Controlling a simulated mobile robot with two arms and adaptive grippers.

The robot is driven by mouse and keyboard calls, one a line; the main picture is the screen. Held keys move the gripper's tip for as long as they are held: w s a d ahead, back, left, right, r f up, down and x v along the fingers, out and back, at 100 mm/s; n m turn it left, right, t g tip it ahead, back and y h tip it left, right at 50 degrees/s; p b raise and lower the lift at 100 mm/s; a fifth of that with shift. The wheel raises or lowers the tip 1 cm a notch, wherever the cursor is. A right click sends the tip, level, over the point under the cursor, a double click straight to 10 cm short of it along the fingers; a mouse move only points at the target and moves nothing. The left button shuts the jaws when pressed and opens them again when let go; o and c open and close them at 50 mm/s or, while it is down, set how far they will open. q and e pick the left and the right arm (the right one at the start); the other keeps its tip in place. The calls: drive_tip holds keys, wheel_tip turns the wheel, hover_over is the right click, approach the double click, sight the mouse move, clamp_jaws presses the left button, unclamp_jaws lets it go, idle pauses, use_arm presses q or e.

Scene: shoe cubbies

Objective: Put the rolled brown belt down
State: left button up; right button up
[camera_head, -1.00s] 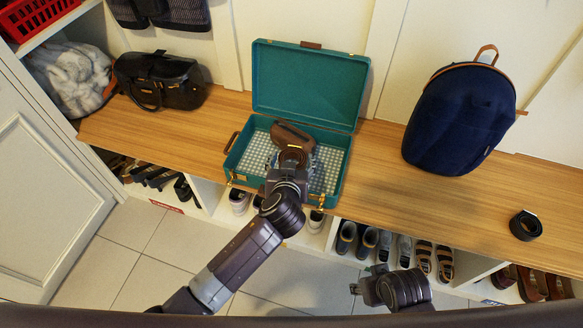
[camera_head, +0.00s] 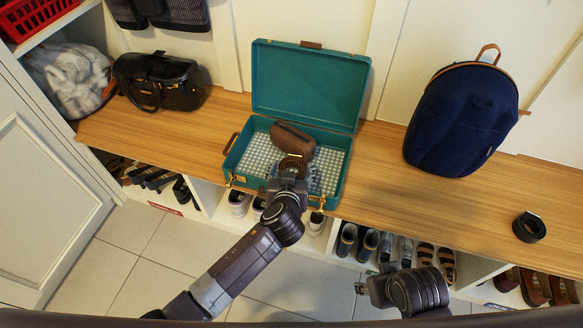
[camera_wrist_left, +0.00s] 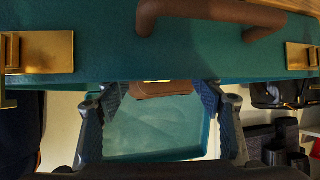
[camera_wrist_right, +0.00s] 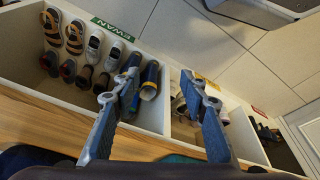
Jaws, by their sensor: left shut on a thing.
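The rolled brown belt (camera_head: 293,163) shows as a dark brown coil at the tip of my left gripper (camera_head: 289,173). My left gripper is shut on it, over the front part of the open teal suitcase (camera_head: 233,163). The gripper hides part of the belt, and I cannot tell whether the belt touches the suitcase floor. A brown pouch (camera_head: 296,139) lies in the suitcase just behind the belt. The left wrist view shows the suitcase's teal side (camera_wrist_left: 200,55) close up. My right gripper (camera_head: 362,287) is open and empty in front of the bench; its spread fingers show in the right wrist view (camera_wrist_right: 160,90).
The suitcase stands on a wooden bench (camera_head: 400,205), its lid raised at the back. A black handbag (camera_head: 160,82) is to the left, a navy backpack (camera_head: 460,120) to the right. A rolled black belt (camera_head: 529,227) lies at far right. Shoes fill the cubbies below.

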drive_tip(key=shift+r, duration=0.15)
use_arm(q)
drive_tip(key=shift+f+b, duration=0.35)
drive_tip(key=shift+f, duration=0.05)
drive_tip(key=o, duration=1.2)
drive_tip(key=shift+o, duration=0.2)
use_arm(e)
drive_tip(key=v, duration=0.2)
drive_tip(key=shift+w+d+r, duration=0.1)
drive_tip(key=shift+d+r, duration=0.05)
drive_tip(key=shift+r, duration=0.15)
use_arm(q)
drive_tip(key=shift+r, duration=0.1)
drive_tip(key=shift+r+p, duration=0.7)
drive_tip(key=shift+p, duration=0.05)
drive_tip(key=p+v, duration=0.2)
drive_tip(key=v, duration=0.9)
drive_tip(key=shift+s, duration=0.45)
use_arm(e)
wheel_tip(320, 180, down, 12)
drive_tip(key=shift+a+f+g, duration=0.2)
drive_tip(key=shift+g, duration=0.1)
